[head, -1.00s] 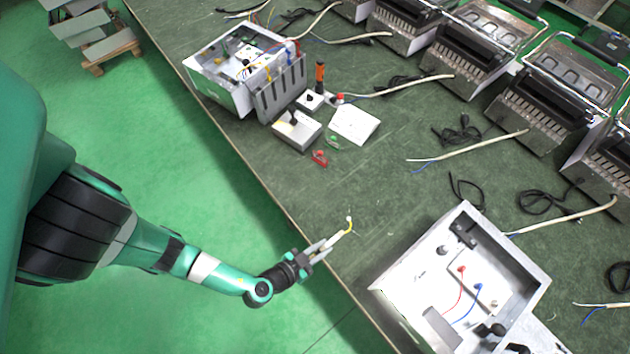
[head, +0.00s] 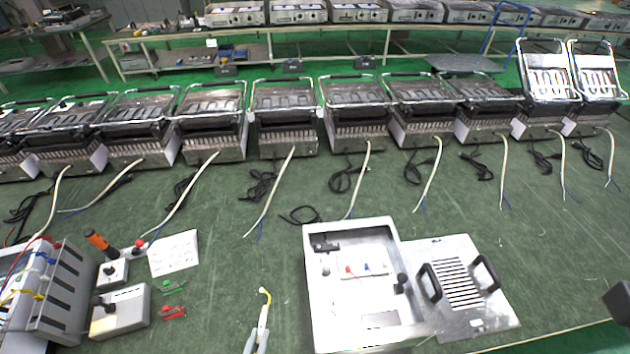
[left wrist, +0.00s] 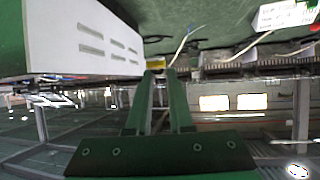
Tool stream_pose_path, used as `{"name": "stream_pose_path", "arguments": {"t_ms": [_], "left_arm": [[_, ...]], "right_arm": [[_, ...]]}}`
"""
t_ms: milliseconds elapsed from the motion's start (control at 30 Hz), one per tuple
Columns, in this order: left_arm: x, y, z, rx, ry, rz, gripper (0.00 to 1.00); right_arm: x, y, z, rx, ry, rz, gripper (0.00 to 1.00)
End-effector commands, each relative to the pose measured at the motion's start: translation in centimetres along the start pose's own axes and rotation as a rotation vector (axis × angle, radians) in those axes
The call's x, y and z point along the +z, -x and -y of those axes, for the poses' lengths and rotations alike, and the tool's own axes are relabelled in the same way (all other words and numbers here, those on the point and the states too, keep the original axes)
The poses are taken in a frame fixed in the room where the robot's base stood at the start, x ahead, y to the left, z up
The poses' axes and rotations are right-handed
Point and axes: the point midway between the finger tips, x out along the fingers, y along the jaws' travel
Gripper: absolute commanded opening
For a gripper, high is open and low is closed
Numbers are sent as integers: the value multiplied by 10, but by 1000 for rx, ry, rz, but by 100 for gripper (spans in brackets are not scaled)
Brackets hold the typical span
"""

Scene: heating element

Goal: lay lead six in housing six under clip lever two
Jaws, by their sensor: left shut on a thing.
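My left gripper (head: 256,345) is at the bottom of the head view, shut on a thin yellow lead (head: 264,300) with a pale tip that bends up beyond the fingers. In the left wrist view the fingers (left wrist: 155,76) meet near a small yellow patch (left wrist: 156,62). The open metal housing (head: 315,300) stands to the right of the gripper, apart from it. I cannot tell which is clip lever two. My right gripper does not clearly show.
A slotted grey rack (head: 65,287) with coloured leads stands at left. Near it are a control box (head: 120,312), red clip (head: 173,312) and white sheet (head: 173,253). A plate with black handles (head: 490,307) adjoins the housing. Grills (head: 285,118) line the back.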

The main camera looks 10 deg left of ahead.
Motion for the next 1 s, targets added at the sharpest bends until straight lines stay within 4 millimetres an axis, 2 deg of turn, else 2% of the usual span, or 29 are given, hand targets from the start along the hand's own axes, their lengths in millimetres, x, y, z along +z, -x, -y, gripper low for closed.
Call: {"name": "stream_pose_path", "arguments": {"t_ms": [33, 167, 300, 367, 567, 1000], "left_arm": [[-16, -2, 2, 15, -2, -7, 0], [-50, -4, 5, 68, -34, -8, 0], [-94, -3, 13, 125, -67, -10, 0], [-114, 12, 12, 137, -79, 3, 0], [-155, 49, 12, 138, -81, 6, 0], [-271, 152, 17, 138, -80, 6, 0]], "right_arm": [[0, 0, 0, 0, 0, 0, 50], [0, 0, 0, 0, 0, 0, 50], [0, 0, 0, 0, 0, 0, 50], [-17, -20, 0, 0, 0, 2, 50], [-60, -65, 0, 0, 0, -1, 50], [-172, -186, -1, 0, 0, 0, 50]]}}
